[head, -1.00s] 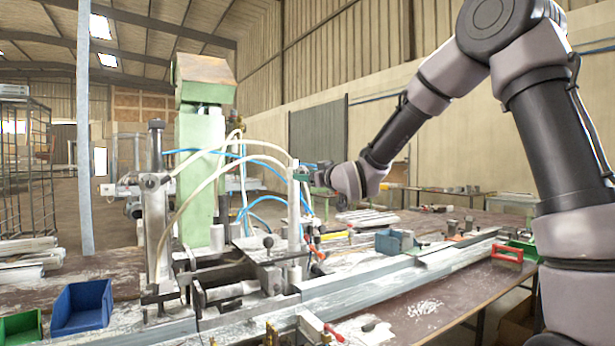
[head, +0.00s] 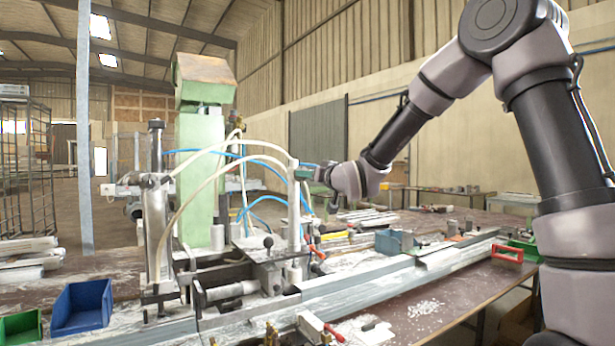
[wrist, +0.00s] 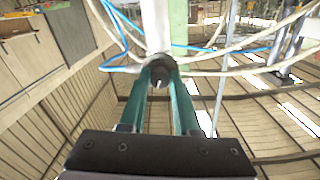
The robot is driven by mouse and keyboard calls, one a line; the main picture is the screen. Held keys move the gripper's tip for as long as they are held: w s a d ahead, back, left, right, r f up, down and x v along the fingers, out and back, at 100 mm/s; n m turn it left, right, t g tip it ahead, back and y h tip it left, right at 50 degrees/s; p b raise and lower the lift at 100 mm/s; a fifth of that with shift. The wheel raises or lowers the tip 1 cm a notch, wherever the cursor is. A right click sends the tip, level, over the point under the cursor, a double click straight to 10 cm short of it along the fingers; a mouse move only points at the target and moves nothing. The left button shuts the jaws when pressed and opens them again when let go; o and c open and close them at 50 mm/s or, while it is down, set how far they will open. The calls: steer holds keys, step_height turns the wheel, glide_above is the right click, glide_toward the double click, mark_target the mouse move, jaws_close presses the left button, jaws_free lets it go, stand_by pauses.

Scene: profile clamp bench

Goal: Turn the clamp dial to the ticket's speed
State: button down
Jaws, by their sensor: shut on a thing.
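My gripper (head: 306,172) is at the top of a slim pale post (head: 294,212) on the clamp machine. In the wrist view its two teal fingers (wrist: 160,88) are shut on a dark round knob (wrist: 158,66), which looks like the clamp dial. The knob sits on the front of the pale post (wrist: 156,24), with a small light mark near its middle. Any scale around it is too small or hidden to read. In the head view the fingers hide the knob. I cannot make out a ticket in either view.
White and blue hoses (head: 235,160) loop close to my gripper. The green machine column (head: 200,180) stands to the left. Metal profiles (head: 370,280) run along the bench. Blue (head: 82,305) and green bins (head: 20,328) stand at the front left.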

steer(key=shift+m, duration=3.7)
steer(key=c, duration=0.6)
jaws_free()
steer(key=shift+s, duration=0.1)
steer(key=v, duration=1)
steer(key=shift+s+d, duration=0.25)
steer(key=shift+d, duration=0.05)
